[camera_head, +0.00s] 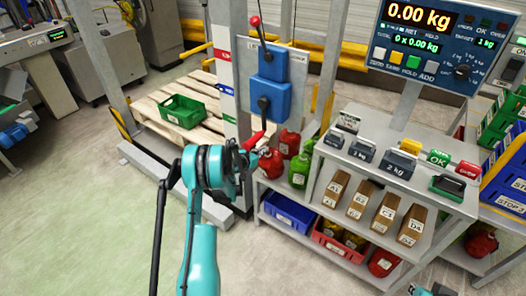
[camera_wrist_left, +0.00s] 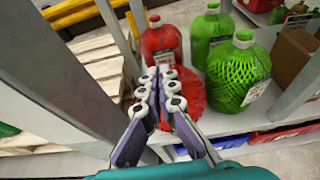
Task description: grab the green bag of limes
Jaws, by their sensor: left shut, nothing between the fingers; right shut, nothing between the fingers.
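Two green net bags stand on the shelf. The nearer green bag (camera_wrist_left: 240,75) shows a mesh and a white label, and the other green bag (camera_wrist_left: 210,33) stands behind it. In the head view a green bag (camera_head: 299,172) stands at the shelf's left end. My left gripper (camera_wrist_left: 159,75) is shut and empty, left of the green bags and in front of a red bag. It also shows in the head view (camera_head: 254,153). My right gripper (camera_head: 435,290) shows only partly at the bottom edge and is shut.
Red bags (camera_wrist_left: 161,38) (camera_head: 271,163) stand close beside the green ones. A grey post (camera_wrist_left: 120,45) rises left of my left gripper. Brown boxes (camera_head: 359,199) stand to the right, with a blue bin (camera_head: 289,213) and a red bin (camera_head: 335,243) below.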

